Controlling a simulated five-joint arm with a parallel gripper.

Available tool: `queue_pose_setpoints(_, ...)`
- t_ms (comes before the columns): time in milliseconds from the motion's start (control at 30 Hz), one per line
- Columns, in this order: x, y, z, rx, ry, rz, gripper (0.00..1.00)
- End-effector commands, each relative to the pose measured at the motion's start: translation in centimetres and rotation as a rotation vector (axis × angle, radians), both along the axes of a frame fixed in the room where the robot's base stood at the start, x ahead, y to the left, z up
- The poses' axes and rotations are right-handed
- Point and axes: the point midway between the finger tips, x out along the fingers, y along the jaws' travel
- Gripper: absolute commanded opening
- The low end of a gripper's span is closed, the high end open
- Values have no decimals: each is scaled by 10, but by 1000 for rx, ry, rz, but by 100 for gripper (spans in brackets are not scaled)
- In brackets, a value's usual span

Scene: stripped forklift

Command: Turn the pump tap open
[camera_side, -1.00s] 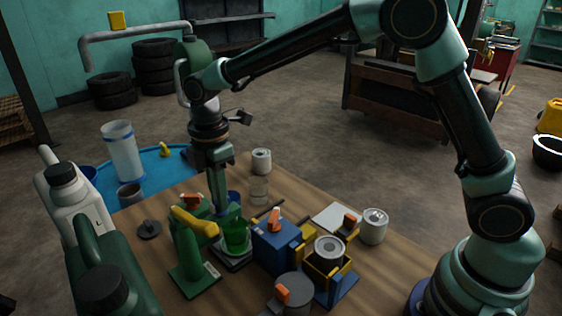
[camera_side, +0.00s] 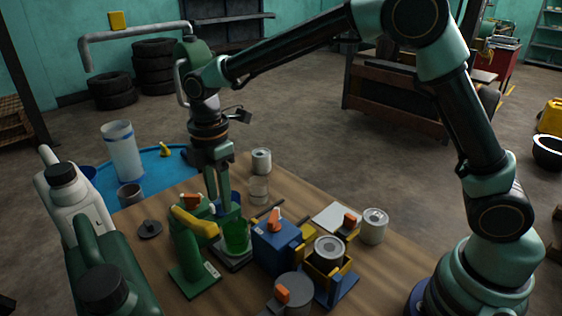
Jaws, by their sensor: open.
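My gripper (camera_side: 218,205) points straight down over the wooden table, its two fingers apart with a gap between them. Just left of the fingertips is an orange lever (camera_side: 191,201) on a green body, beside a green stand (camera_side: 188,258) with a yellow spout (camera_side: 196,222); this looks like the pump tap. I cannot tell whether the fingers touch the lever. A green cup (camera_side: 236,235) stands below and right of the fingers, on a dark plate. A blue item behind the fingertips is partly hidden.
A blue box (camera_side: 274,248) with another orange lever stands to the right, next to a yellow holder with a can (camera_side: 329,250). Large green and white jugs (camera_side: 75,205) crowd the front left. A clear jar (camera_side: 259,190) and a can (camera_side: 261,161) stand behind.

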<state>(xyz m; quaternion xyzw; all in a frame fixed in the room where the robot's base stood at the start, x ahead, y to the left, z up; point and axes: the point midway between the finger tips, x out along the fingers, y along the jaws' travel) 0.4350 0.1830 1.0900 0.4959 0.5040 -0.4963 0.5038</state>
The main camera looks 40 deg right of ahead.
Motion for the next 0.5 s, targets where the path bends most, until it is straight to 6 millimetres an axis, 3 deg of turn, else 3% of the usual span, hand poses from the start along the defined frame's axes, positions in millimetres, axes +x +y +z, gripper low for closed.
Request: queue_pose_setpoints(500,1,0,92,2,-5,0,45)
